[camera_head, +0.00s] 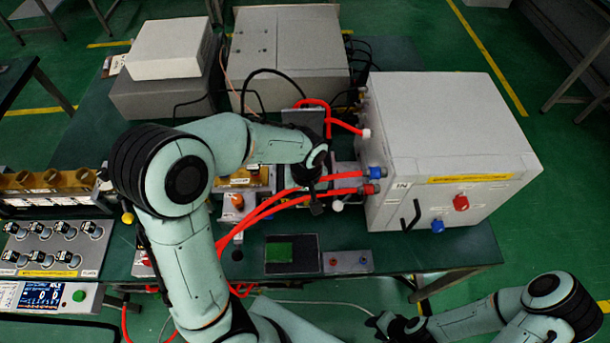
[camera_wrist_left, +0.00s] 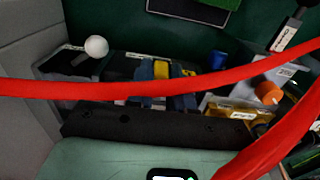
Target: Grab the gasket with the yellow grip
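A yellow piece (camera_wrist_left: 162,70), which looks like the yellow grip of the gasket, shows in the left wrist view between two blue-grey blocks. The blocks look like the fingertips of my left gripper (camera_wrist_left: 165,78), but I cannot tell whether they touch the yellow piece. The gasket itself is not clear in either view. In the head view my left gripper (camera_head: 317,203) points down just left of the large white box (camera_head: 445,130), close to red hoses. My right gripper (camera_head: 378,322) is at the bottom, away from the table, its fingers too small to read.
Red hoses (camera_head: 268,207) run from the box's left side past my left gripper and cross the left wrist view (camera_wrist_left: 60,88). A black pad with a green square (camera_head: 279,252) and a small grey box (camera_head: 347,262) lie in front. Knob panels (camera_head: 55,248) stand at left.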

